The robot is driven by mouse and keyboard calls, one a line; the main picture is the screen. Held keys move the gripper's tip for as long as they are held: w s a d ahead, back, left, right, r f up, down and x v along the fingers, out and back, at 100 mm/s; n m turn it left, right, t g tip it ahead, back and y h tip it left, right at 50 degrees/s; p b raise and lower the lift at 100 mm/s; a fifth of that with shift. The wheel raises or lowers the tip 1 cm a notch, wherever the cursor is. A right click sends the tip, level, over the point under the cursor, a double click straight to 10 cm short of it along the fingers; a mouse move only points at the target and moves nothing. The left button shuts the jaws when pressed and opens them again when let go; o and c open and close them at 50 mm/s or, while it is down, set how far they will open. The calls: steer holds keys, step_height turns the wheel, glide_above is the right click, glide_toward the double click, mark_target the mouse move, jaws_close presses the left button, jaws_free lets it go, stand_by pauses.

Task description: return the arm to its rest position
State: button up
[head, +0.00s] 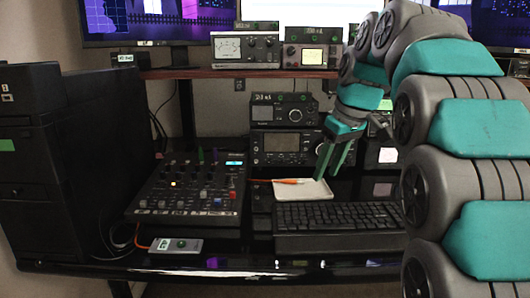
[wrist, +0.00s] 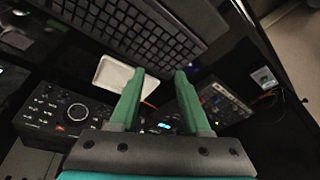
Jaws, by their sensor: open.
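My gripper (head: 334,164) is in the head view, right of centre, with its two green fingers pointing down in front of the stacked radio units. In the wrist view my gripper (wrist: 156,97) shows its fingers apart with nothing between them. The teal and grey links of my arm arch from the right edge over to it. The fingers appear above the desk near a white tray (head: 316,190); I cannot tell the exact height.
A black keyboard (head: 338,216) lies in front of the tray. A mixer (head: 190,188) with several knobs stands left of it. Radio units (head: 281,148) stand behind. A shelf with meters (head: 246,48) and monitors (head: 137,20) is above. A small grey box (head: 175,245) sits at the front edge.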

steer(key=s+f+m+g, duration=0.1)
steer(key=s+f+m, duration=0.1)
steer(key=s+f, duration=0.6)
steer(key=s+d+f+m+g+h, duration=0.1)
steer(key=s+f+m+g, duration=0.1)
steer(key=s+f, duration=0.7)
steer(key=s+f+m+g+h, duration=0.1)
steer(key=s+f, duration=0.8)
steer(key=s, duration=0.9)
steer(key=shift+d+f+m+g, duration=0.15)
steer(key=shift+f+m+g, duration=0.15)
steer(key=shift+m, duration=0.5)
